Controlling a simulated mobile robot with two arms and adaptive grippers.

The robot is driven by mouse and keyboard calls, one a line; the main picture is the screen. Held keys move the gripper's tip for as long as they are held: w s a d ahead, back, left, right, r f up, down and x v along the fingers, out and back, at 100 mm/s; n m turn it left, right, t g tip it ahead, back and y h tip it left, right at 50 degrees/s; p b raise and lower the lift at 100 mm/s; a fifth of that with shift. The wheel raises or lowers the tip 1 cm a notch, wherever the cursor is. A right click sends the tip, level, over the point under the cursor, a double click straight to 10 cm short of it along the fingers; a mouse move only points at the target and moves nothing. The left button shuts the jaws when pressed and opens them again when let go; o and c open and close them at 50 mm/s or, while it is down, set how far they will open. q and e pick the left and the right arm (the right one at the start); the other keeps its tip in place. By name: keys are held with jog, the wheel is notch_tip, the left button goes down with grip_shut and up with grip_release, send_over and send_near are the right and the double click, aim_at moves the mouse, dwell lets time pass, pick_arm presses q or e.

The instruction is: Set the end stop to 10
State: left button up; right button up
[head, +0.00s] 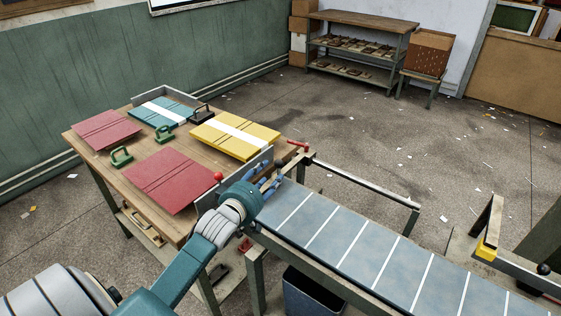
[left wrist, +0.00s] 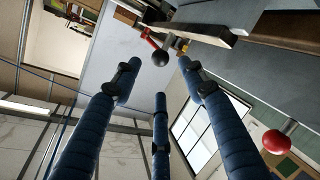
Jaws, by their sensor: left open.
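My left gripper (head: 271,185) reaches in from the left, over the near end of the grey feed table with white cross lines (head: 345,238). Its blue fingers are spread and empty, and they also show in the left wrist view (left wrist: 160,73). Beyond the fingertips there, a black ball knob (left wrist: 160,57) sits by a red lever (left wrist: 150,39) and a grey bar (left wrist: 195,34). In the head view a red-ended part (head: 299,145) stands just beyond the gripper, at the end of a rail (head: 362,184). I cannot tell which part is the end stop, and no scale number is readable. My right gripper is out of view.
A wooden table (head: 88,151) with red, teal and yellow boards and green handles stands left of the feeder. A red ball knob (head: 219,176) is close beside my left wrist. At the right are a yellow block (head: 487,249) and a black knob (head: 544,268).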

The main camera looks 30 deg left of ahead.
aim_at(278, 166)
pick_arm(q)
jog(key=x, duration=0.5)
jog(key=shift+w, duration=0.2)
jog(key=shift+x, duration=2)
jog(key=shift+s+f, duration=0.1)
jog(key=shift+f, duration=0.05)
grip_shut()
jog(key=shift+d, duration=0.1)
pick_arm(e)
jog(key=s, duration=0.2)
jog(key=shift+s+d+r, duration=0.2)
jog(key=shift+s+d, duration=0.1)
